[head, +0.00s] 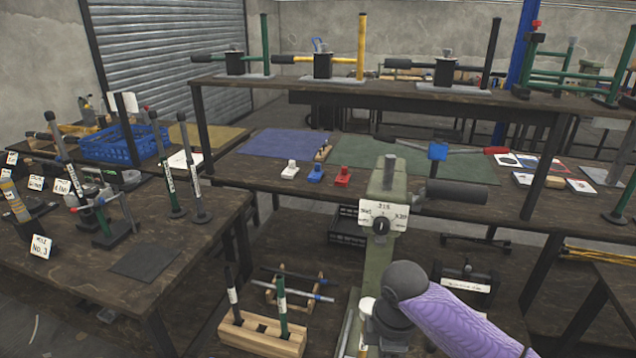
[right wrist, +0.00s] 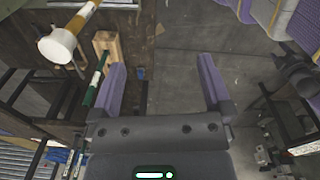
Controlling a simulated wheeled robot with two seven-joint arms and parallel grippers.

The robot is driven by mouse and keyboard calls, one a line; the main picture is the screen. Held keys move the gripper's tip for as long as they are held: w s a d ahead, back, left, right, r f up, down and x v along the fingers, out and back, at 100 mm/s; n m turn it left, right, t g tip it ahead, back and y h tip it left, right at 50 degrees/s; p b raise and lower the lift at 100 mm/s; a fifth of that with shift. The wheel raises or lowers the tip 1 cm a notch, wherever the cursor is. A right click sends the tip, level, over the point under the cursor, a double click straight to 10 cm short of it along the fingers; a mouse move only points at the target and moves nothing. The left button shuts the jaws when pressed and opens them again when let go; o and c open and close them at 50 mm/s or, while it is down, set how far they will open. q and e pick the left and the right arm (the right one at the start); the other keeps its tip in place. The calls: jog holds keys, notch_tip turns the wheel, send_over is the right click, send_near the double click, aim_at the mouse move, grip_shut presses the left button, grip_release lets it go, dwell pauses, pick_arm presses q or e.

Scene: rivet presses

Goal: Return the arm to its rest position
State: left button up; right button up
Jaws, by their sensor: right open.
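My right gripper (right wrist: 160,82) shows in the right wrist view, its two purple fingers wide apart with nothing between them. Bare concrete floor shows behind the gap. A purple part of my right arm (head: 465,320) with a dark rounded joint shows at the bottom right of the head view, in front of the green press (head: 387,180). The right fingers cannot be made out in the head view. My left gripper is not in view.
A wooden block with upright rods (head: 262,338) stands at the bottom of the head view; a wooden block (right wrist: 112,42) with a green rod is left of my fingers in the wrist view. A white-headed, yellow-handled thing (right wrist: 57,46) is further left. The left table (head: 185,235) holds several levers.

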jog(key=s+d+f+m, duration=0.1)
jog(key=s+f+m, duration=0.2)
jog(key=f, duration=0.4)
jog(key=s+d+f+m+t, duration=0.1)
jog(key=s+f+m, duration=0.2)
jog(key=f, duration=0.5)
jog(key=s+d+f+m, duration=0.2)
jog(key=s+f+m, duration=0.1)
jog(key=f, duration=0.4)
jog(key=s+d+f+m, duration=0.1)
jog(key=s+f, duration=0.2)
jog(key=s, duration=0.6)
jog(key=s+d+f+m, duration=0.1)
jog(key=s+f+m, duration=0.1)
jog(key=s, duration=0.7)
jog(key=s+d+f+m, duration=0.1)
jog(key=s+f, duration=0.4)
jog(key=s, duration=0.5)
jog(key=shift+m+g+h, duration=0.3)
jog(key=shift+m, duration=0.4)
jog(key=shift+s, duration=0.1)
